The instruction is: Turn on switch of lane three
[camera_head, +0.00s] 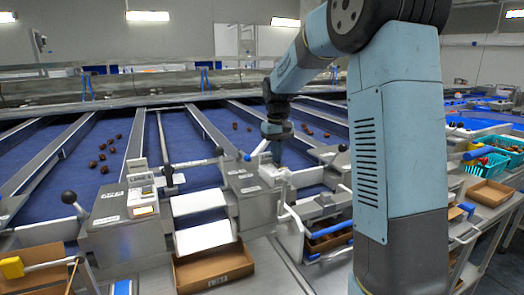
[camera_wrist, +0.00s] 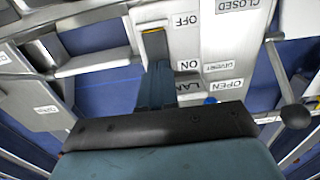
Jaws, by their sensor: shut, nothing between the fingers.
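In the wrist view, a pale control panel (camera_wrist: 202,48) carries upside-down labels OFF, ON, LANE, OPEN and CLOSED. A narrow slot with a yellow-edged end (camera_wrist: 153,31), which looks like the switch, lies beside OFF. My gripper (camera_wrist: 157,68) is shut and empty, its fingers over the slot near ON. The fingers hide part of the slot and of the LANE label, so I cannot read the lane number or tell whether they touch the switch. In the head view, my gripper (camera_head: 277,158) points down at the metal control housing (camera_head: 246,190) between two blue lanes.
A black ball-ended lever (camera_wrist: 294,117) stands right of the panel in the wrist view. Blue lanes (camera_head: 205,140) with scattered dates (camera_head: 104,157) lie behind the housings. Another control box (camera_head: 125,205) stands left, and a cardboard tray (camera_head: 213,268) sits in front.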

